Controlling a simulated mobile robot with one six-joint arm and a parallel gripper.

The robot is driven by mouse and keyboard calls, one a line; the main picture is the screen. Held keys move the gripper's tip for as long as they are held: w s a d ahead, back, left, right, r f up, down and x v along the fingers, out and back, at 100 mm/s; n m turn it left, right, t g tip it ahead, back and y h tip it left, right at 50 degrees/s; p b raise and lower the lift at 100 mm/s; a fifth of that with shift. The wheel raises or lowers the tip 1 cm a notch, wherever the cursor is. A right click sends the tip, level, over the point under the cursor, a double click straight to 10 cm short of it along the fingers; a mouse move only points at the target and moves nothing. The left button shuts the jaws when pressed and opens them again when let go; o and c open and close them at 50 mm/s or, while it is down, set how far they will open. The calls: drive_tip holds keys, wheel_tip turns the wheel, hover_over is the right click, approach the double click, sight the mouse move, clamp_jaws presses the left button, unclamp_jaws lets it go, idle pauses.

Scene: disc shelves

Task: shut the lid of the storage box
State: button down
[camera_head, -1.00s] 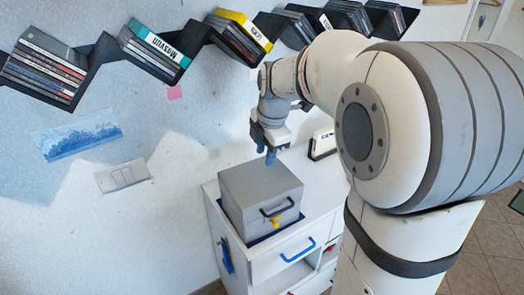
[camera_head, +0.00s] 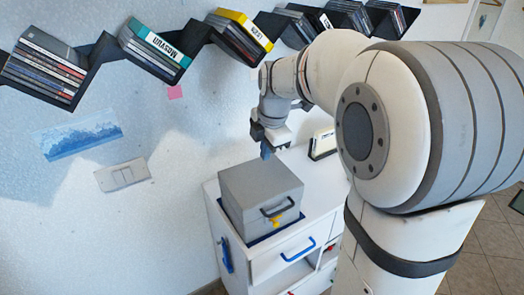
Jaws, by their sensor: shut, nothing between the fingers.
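The grey storage box (camera_head: 262,196) stands on the white cabinet, with a dark handle and a yellow latch (camera_head: 277,223) on its front. Its lid (camera_head: 258,181) lies flat on top and looks shut. My gripper (camera_head: 266,152) is shut and empty, pointing down just above the back right part of the lid. A small gap seems to separate the fingertips from the lid.
The white cabinet (camera_head: 325,190) has a blue-handled drawer and free top space right of the box. A small dark holder with a white card (camera_head: 323,145) stands behind on the right. Zigzag disc shelves (camera_head: 100,58) run along the wall above.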

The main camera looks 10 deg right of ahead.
idle(0.7)
drive_tip(key=c, duration=1.5)
unclamp_jaws()
drive_tip(key=shift+r, duration=0.1)
drive_tip(key=v, duration=0.7)
drive_tip(key=shift+r+b, duration=0.3)
